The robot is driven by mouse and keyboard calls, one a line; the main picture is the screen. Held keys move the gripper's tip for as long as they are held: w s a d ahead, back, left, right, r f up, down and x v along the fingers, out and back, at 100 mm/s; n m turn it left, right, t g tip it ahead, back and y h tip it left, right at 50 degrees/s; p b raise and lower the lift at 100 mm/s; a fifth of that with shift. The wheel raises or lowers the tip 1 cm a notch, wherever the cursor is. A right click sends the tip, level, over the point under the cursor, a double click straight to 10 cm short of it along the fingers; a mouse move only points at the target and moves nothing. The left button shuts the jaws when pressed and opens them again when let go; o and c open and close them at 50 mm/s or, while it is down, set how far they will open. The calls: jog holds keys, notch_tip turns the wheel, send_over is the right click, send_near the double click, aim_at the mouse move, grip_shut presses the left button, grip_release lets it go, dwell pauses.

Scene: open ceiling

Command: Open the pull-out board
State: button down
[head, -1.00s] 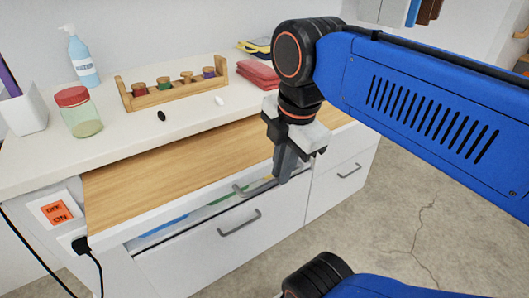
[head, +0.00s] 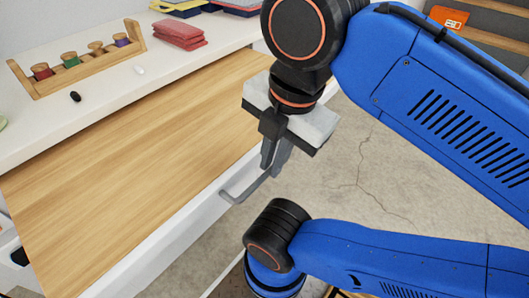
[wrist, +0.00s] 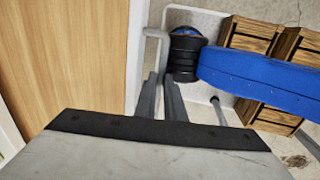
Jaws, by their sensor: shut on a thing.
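The pull-out board (head: 130,165) is a wide wooden panel with a white front edge, pulled well out from under the white counter. It also fills the left of the wrist view (wrist: 75,60). Its grey bar handle (head: 240,192) is on the front edge. My gripper (head: 270,170) points down at the handle, its fingers closed on the handle's far end.
On the counter (head: 120,98) stand a wooden rack (head: 75,70) with several coloured spools, red folded cloths (head: 180,34), and small black and white pieces. Several wooden crates (wrist: 250,30) show near my blue arm. Concrete floor lies open at the right.

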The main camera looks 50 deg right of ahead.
jog(key=shift+s, duration=0.1)
dwell(0.3)
jog(key=c, duration=2.1)
grip_release()
jog(key=s+r, duration=0.1)
jog(key=r, duration=0.4)
jog(key=s+r, duration=0.1)
jog(key=r, duration=0.5)
jog(key=s+r, duration=0.1)
jog(key=r, duration=0.5)
jog(key=shift+s+r, duration=0.1)
jog(key=shift+s, duration=0.05)
jog(key=w+f, duration=0.1)
jog(key=f, duration=0.4)
jog(key=w+f, duration=0.1)
jog(key=f, duration=0.5)
jog(key=w+f, duration=0.1)
jog(key=f, duration=0.5)
jog(key=shift+w+f, duration=0.1)
jog(key=shift+w, duration=0.05)
